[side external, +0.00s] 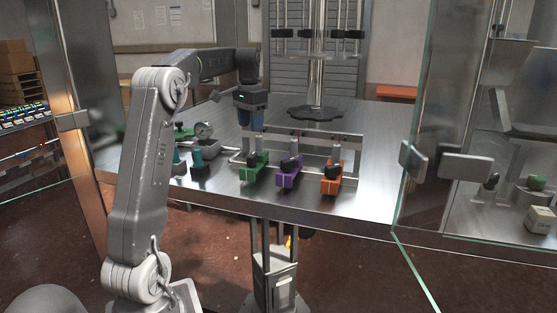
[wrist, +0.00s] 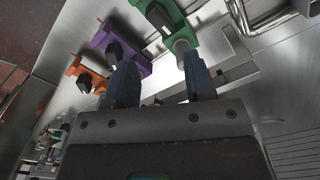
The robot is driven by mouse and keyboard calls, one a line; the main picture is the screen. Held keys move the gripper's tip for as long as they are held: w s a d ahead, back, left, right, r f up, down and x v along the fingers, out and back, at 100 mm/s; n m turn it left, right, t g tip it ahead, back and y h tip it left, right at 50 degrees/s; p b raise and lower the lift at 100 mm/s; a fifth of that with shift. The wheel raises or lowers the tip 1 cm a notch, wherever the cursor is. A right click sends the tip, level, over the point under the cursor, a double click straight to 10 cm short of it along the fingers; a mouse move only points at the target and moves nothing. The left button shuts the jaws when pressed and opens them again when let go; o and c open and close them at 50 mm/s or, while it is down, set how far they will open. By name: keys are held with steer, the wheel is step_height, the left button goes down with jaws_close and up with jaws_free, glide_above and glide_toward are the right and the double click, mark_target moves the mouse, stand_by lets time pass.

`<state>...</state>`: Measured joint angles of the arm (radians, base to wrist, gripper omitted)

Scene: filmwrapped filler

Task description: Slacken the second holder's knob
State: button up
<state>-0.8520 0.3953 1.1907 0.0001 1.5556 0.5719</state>
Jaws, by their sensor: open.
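Three holders stand in a row near the table's front edge: green (side external: 250,174), purple (side external: 287,178) and orange (side external: 330,185). Each has a black knob; the middle, purple holder's knob (side external: 291,163) faces the front. My gripper (side external: 250,126) points down with its blue fingers apart and empty. It is above and behind the green holder, left of the purple one, touching neither as far as I can tell. In the wrist view, the green holder (wrist: 191,38), purple holder (wrist: 133,64) and orange holder (wrist: 74,70) lie beyond the fingers. The knobs' tightness cannot be seen.
A metal rail frame (side external: 345,137) runs behind the holders. A dark round base with a column (side external: 316,112) stands behind. Glass panels (side external: 440,120) are at right; the table is clear toward them.

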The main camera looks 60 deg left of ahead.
mark_target(252, 155)
step_height(252, 155, down, 11)
steer(key=shift+f, duration=0.15)
steer(key=shift+m, duration=1.2)
steer(key=shift+r+m, duration=0.4)
steer(key=shift+r, duration=0.1)
step_height(252, 155, up, 13)
steer(key=d+r+t+y, duration=0.1)
steer(key=d+t, duration=0.1)
steer(key=d, duration=1.3)
steer(key=s+d+f, duration=0.1)
steer(key=s+d, duration=0.2)
steer(key=d, duration=0.4)
steer(key=s+d+f+t, duration=0.1)
steer(key=s+d+f, duration=0.1)
steer(key=d, duration=0.5)
steer(key=shift+s+t, duration=0.3)
steer(key=shift+s, duration=0.1)
